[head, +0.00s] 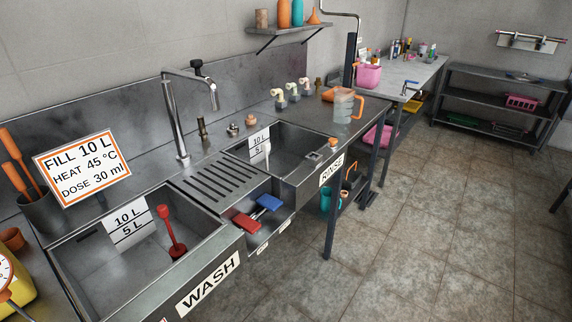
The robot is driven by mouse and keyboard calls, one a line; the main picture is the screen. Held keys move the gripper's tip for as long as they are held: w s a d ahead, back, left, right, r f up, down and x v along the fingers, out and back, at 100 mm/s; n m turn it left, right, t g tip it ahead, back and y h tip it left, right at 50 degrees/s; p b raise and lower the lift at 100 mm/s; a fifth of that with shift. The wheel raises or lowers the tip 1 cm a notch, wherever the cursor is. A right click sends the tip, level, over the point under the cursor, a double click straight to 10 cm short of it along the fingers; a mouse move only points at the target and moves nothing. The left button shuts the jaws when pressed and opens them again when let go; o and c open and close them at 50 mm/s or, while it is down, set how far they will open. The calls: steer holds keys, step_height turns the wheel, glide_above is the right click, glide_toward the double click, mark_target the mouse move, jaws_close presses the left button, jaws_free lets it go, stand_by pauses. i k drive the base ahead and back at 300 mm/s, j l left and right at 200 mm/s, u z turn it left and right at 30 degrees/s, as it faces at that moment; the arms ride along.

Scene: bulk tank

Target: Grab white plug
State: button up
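A slim white upright piece, which looks like the white plug (267,153), stands in the rinse basin (305,148), near the white 10 L / 5 L level label (260,141). Its lower end is hard to make out. A red plug-like piece with a long handle (173,230) stands tilted in the wash basin (100,262) at the lower left. My gripper is not in this view.
A ribbed drainboard (213,180) lies between the basins. A tall faucet (180,115) rises behind it. A red and blue brush pair (257,213) sits on a shelf below. An orange-handled jug (344,105) stands right of the rinse basin. Tiled floor (440,220) is open at right.

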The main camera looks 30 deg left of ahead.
mark_target(266, 145)
steer(key=i+j+u, duration=0.1)
steer(key=i+u, duration=0.15)
steer(key=i, duration=0.7)
steer(key=i+l+u, duration=0.2)
steer(key=i, duration=0.75)
steer(key=j, duration=0.1)
